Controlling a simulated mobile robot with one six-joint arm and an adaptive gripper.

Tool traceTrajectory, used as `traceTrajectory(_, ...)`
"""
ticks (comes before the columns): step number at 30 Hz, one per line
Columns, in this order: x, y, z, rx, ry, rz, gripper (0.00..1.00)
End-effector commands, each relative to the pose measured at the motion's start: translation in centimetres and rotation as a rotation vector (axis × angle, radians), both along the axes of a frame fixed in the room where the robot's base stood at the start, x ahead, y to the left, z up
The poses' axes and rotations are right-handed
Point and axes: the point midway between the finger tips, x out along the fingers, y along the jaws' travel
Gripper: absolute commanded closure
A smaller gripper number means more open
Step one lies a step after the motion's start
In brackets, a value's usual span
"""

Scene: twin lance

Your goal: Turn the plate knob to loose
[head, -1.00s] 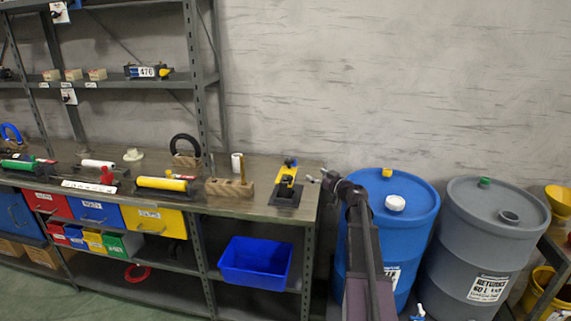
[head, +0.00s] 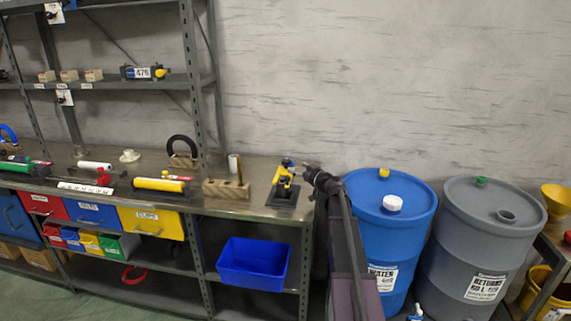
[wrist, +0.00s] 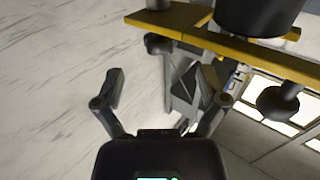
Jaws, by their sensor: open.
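A yellow device (head: 282,186) with dark and blue parts stands on a black base plate (head: 281,200) at the right end of the bench. My gripper (head: 310,172) is just right of its top. In the wrist view, my gripper (wrist: 168,88) is open with nothing between its fingers. A yellow bar (wrist: 205,38) crosses beyond the fingertips, with a large black cylinder (wrist: 258,16) on it and a small dark knob (wrist: 158,43) below its left part. A dark rounded knob (wrist: 281,102) is at the right. I cannot tell which is the plate knob, and no setting marks are readable.
A wooden block (head: 227,189) and a white cylinder (head: 234,164) stand left of the device on the bench (head: 250,210). A blue drum (head: 390,235) and a grey drum (head: 480,240) stand to the right. The wall (head: 400,80) is close behind.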

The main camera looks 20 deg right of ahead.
Motion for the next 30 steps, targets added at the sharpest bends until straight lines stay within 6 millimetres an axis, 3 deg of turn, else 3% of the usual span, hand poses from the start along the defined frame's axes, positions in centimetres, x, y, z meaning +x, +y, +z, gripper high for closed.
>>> traceTrajectory(6, 3.4, 1.0, 0.0, 0.000, 0.000, 0.002, 0.09)
traceTrajectory(12, 5.4, 1.6, 0.0, 0.000, 0.000, 0.001, 0.09)
traceTrajectory(27, 6.2, 2.1, 0.0, 0.000, 0.000, 0.002, 0.09)
traceTrajectory(30, 6.2, 2.1, 0.0, 0.000, 0.000, 0.002, 0.35)
